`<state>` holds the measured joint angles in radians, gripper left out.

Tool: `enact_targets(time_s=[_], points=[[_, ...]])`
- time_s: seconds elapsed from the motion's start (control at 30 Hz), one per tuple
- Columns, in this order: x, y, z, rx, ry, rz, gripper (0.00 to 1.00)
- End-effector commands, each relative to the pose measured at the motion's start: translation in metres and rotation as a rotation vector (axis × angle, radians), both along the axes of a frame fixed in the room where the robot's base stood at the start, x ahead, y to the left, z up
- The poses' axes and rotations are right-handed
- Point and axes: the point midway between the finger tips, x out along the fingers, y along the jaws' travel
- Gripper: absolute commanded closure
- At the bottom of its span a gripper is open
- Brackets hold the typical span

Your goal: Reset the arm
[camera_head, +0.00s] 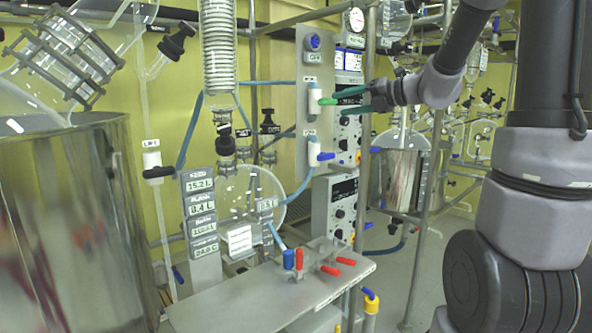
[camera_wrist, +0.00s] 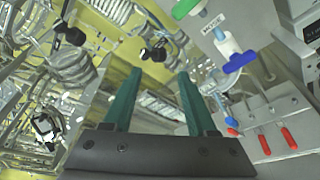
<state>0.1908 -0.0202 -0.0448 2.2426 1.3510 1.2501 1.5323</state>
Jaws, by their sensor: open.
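My gripper (camera_head: 350,98) is raised in front of the grey valve panel (camera_head: 306,140) in the head view, with its arm coming from the upper right. Its two green fingers stand apart with nothing between them in the wrist view (camera_wrist: 155,90). The green-handled valve (camera_head: 326,101) on the panel lies close to the fingertips in the head view; I cannot tell whether they touch. In the wrist view the green handle (camera_wrist: 185,8) is at the top, apart from the fingers. A blue-handled valve (camera_head: 318,156) sits below it, and its handle also shows in the wrist view (camera_wrist: 239,61).
A large metal vessel (camera_head: 75,220) stands at the left, with a coiled glass condenser (camera_head: 218,50) beside it. A grey bench (camera_head: 250,300) with red and blue handles is below. Metal poles (camera_head: 425,200) and glassware crowd the right and back.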

Motion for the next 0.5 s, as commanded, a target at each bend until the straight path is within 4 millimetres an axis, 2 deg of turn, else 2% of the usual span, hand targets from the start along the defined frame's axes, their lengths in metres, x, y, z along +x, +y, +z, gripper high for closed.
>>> enact_targets(time_s=[0.03,0.1,0.2,0.33,0.4,0.5], points=[[-0.032,0.017,0.002,-0.190,-0.118,0.105,0.43],[-0.074,0.030,-0.005,-0.482,-0.303,0.273,0.43],[-0.129,0.034,-0.020,-0.884,-0.583,0.533,0.43],[-0.187,0.018,-0.039,-1.369,-0.955,0.903,0.43],[-0.210,0.004,-0.045,-1.591,-1.132,1.105,0.43],[-0.231,-0.017,-0.050,-1.840,-1.331,1.365,0.43]])
